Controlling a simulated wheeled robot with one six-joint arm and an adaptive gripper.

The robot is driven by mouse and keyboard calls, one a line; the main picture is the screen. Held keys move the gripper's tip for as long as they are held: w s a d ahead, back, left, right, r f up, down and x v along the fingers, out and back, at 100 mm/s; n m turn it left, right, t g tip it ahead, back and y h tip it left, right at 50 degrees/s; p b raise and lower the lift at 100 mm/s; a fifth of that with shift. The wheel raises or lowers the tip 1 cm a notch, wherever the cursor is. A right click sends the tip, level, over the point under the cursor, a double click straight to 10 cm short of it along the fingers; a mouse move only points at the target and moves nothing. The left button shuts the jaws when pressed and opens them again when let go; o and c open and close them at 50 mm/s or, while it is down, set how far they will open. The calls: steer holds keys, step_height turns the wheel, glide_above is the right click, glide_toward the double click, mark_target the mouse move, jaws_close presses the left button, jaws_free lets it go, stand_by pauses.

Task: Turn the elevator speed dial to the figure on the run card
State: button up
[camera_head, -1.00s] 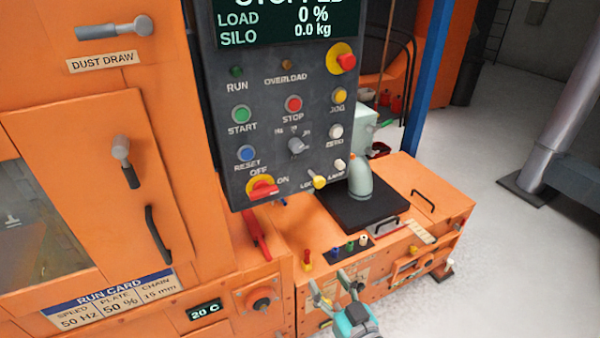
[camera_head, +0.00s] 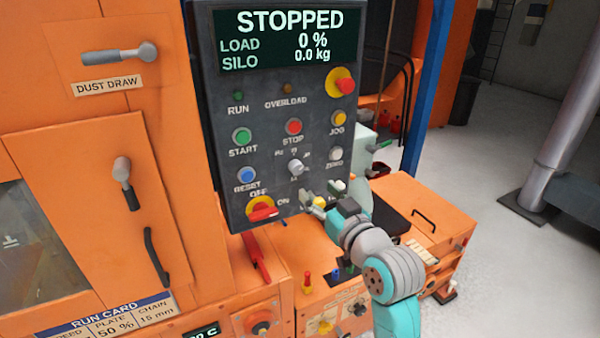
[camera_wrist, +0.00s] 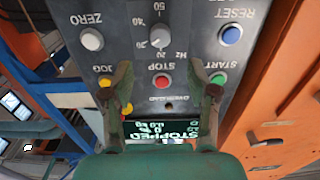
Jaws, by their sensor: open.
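The speed dial (camera_head: 295,167) is a small pale grey knob in the middle of the dark control panel, below the red STOP button. In the wrist view the dial (camera_wrist: 160,37) appears upside down with figures including 20, 40 and 50 around it. Its exact setting is too small to tell. My gripper (camera_head: 322,197) is in front of the panel's lower right, below and right of the dial. In the wrist view my gripper's fingers (camera_wrist: 168,82) are apart and empty, either side of STOP. The run card (camera_head: 118,317) is cut off below; its speed figure is hidden.
START (camera_head: 241,137), STOP (camera_head: 293,126), RESET (camera_head: 246,175) and ZERO (camera_head: 335,154) buttons surround the dial. A red rotary switch (camera_head: 262,209) sits lower left. The display (camera_head: 290,38) reads STOPPED. Open floor (camera_head: 480,150) lies at right.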

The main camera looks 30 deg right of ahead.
mark_target(298, 171)
steer(key=w, duration=1)
jaws_close()
